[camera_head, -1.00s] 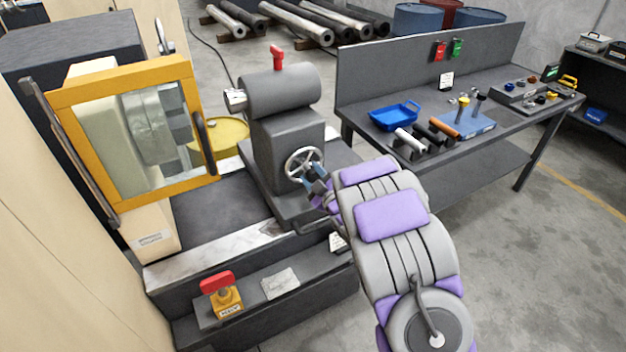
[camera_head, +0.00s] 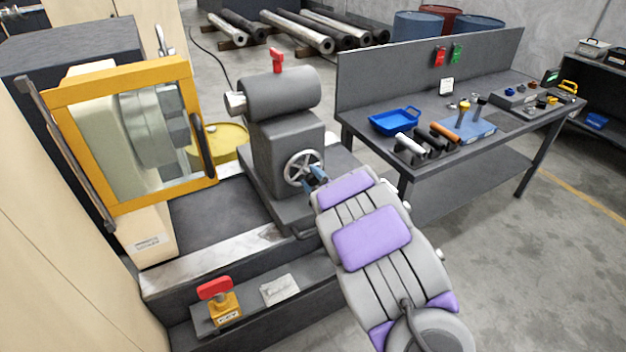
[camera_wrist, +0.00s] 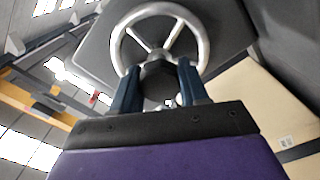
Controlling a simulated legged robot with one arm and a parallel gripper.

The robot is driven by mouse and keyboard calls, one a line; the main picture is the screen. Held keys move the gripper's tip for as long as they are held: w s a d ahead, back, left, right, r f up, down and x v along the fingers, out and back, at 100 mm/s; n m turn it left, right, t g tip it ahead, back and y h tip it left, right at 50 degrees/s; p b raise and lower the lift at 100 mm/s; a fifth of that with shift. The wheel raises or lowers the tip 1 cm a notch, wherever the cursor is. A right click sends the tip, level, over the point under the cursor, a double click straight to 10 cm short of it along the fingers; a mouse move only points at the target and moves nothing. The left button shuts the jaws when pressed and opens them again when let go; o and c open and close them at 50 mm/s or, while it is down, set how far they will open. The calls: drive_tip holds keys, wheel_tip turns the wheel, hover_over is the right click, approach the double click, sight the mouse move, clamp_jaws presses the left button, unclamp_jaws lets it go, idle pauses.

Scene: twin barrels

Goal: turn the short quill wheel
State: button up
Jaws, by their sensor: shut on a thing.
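The quill wheel (camera_head: 303,168) is a silver spoked handwheel on the front end of the grey tailstock (camera_head: 285,135). In the wrist view the wheel (camera_wrist: 205,40) fills the upper middle, with its rim and spokes showing. My gripper (camera_head: 317,174) is at the lower right of the wheel in the head view. In the wrist view the blue fingers of my gripper (camera_wrist: 162,82) stand on either side of a dark part near the wheel's middle. The gripper is shut on the wheel; the exact contact is partly hidden.
A yellow-framed door (camera_head: 130,135) stands to the left of the tailstock. A red lever (camera_head: 277,60) is on top of the tailstock. A red-handled yellow box (camera_head: 220,300) sits on the front ledge. A workbench (camera_head: 440,155) with a blue tray (camera_head: 395,121) is at right.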

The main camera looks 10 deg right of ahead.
drive_tip(key=o, duration=1)
drive_tip(key=shift+a, duration=0.15)
drive_tip(key=shift+o, duration=0.2)
drive_tip(key=shift+s, duration=0.15)
drive_tip(key=p+v, duration=0.2)
drive_tip(key=v, duration=0.4)
drive_tip(key=p+v, duration=1.1)
drive_tip(key=p, duration=0.3)
